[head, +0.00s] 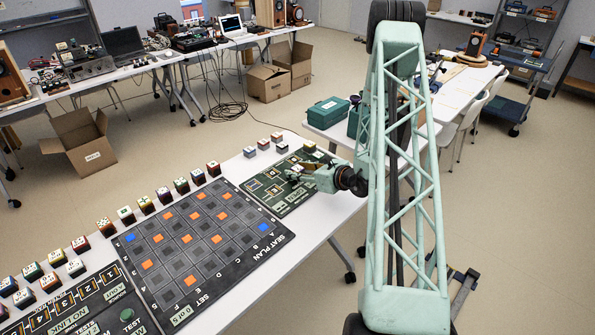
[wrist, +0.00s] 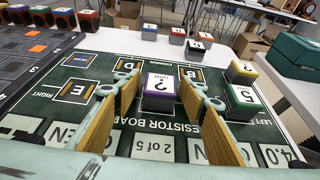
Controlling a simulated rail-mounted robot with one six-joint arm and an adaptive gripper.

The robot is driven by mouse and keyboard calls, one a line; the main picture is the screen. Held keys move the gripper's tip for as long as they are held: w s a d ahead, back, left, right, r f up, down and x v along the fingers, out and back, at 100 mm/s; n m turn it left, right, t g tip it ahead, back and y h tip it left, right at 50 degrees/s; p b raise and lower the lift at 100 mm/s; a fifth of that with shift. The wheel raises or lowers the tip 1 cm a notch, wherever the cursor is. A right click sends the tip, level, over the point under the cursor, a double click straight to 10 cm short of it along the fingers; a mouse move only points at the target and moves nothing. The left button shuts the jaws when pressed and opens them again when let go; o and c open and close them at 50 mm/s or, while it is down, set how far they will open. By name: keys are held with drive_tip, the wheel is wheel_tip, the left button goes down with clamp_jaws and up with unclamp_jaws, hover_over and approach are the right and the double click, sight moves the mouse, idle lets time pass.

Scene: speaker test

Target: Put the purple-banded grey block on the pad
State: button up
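A block with a purple band and a white top marked "?" (wrist: 161,85) stands upright on the dark green resistor board (wrist: 60,115) in the wrist view. Its lower body looks grey. My gripper (wrist: 158,92) is open, with its two tan-padded fingers on either side of the block and a visible gap at each side. In the head view my gripper (head: 312,178) is low over the resistor board (head: 262,193), and I cannot make out the block there. The board has outlined squares marked B, D and E; I cannot tell which spot is the pad.
A green-banded block (wrist: 241,100) and a yellow-banded block (wrist: 242,71) stand close to the right finger. Several light-topped blocks (head: 263,144) stand beyond the board. The seat plan board (head: 185,240) lies to the left, with a row of blocks (head: 146,205) behind it. A green case (head: 327,112) is on another table.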

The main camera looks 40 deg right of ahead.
drive_tip(key=shift+r, duration=0.2)
drive_tip(key=shift+p+v, duration=0.75)
drive_tip(key=shift+v, duration=5.25)
